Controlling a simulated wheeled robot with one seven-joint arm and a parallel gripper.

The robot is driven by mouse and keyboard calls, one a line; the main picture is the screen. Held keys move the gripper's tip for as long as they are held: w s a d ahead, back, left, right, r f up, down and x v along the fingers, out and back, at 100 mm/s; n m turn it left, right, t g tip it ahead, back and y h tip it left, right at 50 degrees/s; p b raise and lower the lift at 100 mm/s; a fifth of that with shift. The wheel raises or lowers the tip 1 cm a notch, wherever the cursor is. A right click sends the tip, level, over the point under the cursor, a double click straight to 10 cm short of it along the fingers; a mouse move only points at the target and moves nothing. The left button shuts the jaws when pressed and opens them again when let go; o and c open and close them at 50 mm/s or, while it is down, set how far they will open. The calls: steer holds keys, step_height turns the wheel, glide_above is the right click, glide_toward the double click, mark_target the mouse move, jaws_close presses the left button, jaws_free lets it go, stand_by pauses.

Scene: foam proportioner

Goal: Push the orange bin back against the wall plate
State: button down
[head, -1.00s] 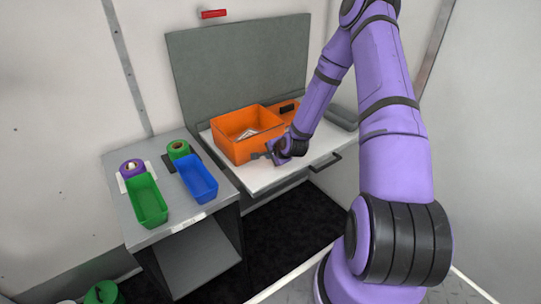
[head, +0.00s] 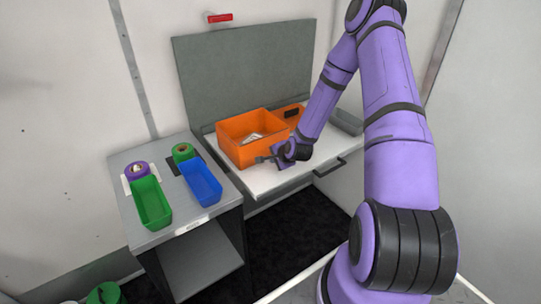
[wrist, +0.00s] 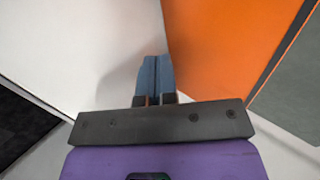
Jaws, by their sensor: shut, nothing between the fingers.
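The orange bin (head: 243,150) stands on the white worktop, with a whitish item inside it. The grey wall plate (head: 245,70) rises upright behind the worktop. In the head view the bin's back is near the plate; I cannot tell whether they touch. My gripper (head: 262,158) is low at the bin's front right, fingers pointing left along its front face. In the wrist view the shut fingers (wrist: 155,75) are empty, beside the bin's orange wall (wrist: 225,45). Whether they touch it is unclear.
A second orange tray (head: 290,113) lies right of the bin, partly behind my arm. A grey side table (head: 130,180) at left holds a green bin (head: 152,205), a blue bin (head: 200,183) and tape rolls. A drawer handle (head: 330,168) juts from the worktop's front.

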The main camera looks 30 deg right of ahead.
mark_target(266, 150)
steer(key=shift+w+a, duration=0.15)
steer(key=shift+w, duration=3.7)
steer(key=shift+w+a, duration=0.15)
steer(key=shift+w, duration=3.7)
steer(key=shift+s+d, duration=0.15)
steer(key=shift+s, duration=4.45)
steer(key=s+a+r+n+g, duration=0.1)
steer(key=s+a+r+n, duration=0.25)
steer(key=r, duration=0.65)
steer(key=s+a+r+n+g+h, duration=0.1)
steer(key=s+a+r+n, duration=0.25)
steer(key=r, duration=0.75)
steer(key=s+a+r+n+g, duration=0.15)
steer(key=s+r+n, duration=0.3)
steer(key=r, duration=0.55)
steer(key=s+a+r+n, duration=0.2)
steer(key=s+r, duration=0.2)
steer(key=s, duration=0.5)
steer(key=s+a+r+n, duration=0.2)
steer(key=s+r, duration=0.3)
steer(key=s, duration=0.5)
steer(key=s+a+r+n, duration=0.2)
steer(key=s+r, duration=0.2)
steer(key=s, duration=0.6)
steer(key=shift+a+r+y, duration=0.3)
